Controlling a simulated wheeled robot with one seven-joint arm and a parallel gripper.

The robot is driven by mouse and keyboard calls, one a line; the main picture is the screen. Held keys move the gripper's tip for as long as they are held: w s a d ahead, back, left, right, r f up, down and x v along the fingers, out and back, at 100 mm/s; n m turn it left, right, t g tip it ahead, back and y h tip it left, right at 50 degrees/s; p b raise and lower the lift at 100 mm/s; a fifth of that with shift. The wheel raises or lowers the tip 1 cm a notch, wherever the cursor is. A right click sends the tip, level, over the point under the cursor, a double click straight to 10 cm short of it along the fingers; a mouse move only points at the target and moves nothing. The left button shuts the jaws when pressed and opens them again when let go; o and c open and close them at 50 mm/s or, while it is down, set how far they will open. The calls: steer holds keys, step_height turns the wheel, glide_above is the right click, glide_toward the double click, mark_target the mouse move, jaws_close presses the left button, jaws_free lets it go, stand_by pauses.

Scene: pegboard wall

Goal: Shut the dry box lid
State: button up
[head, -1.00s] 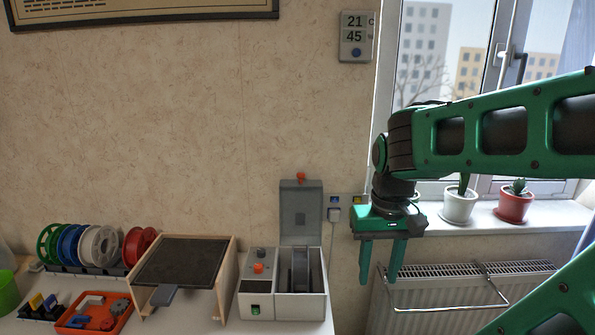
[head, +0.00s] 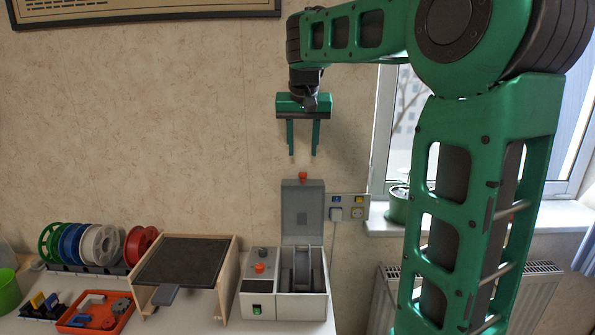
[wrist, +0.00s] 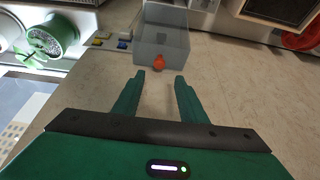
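The dry box (head: 300,308) stands on the table, a light grey box with a spool inside. Its grey lid (head: 303,212) stands open and upright at the back, with an orange knob (head: 303,176) at its top edge. My gripper (head: 303,158) is open and empty, pointing down a little above the orange knob in the head view. In the wrist view my gripper (wrist: 160,75) has its fingers apart, with the lid (wrist: 162,38) and the orange knob (wrist: 159,62) beyond the fingertips. The gap between fingertips and knob is hard to judge.
A control unit with an orange knob (head: 260,267) adjoins the box on the left. A wooden-framed dark panel (head: 182,262), several spools (head: 100,245) and an orange tray (head: 97,312) lie further left. Wall sockets (head: 347,206) are right of the lid. A window sill with a plant (head: 398,205) is further right.

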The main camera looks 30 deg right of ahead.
mark_target(302, 173)
steer(key=x, duration=0.8)
steer(key=shift+f, duration=0.1)
steer(key=shift+c, duration=0.7)
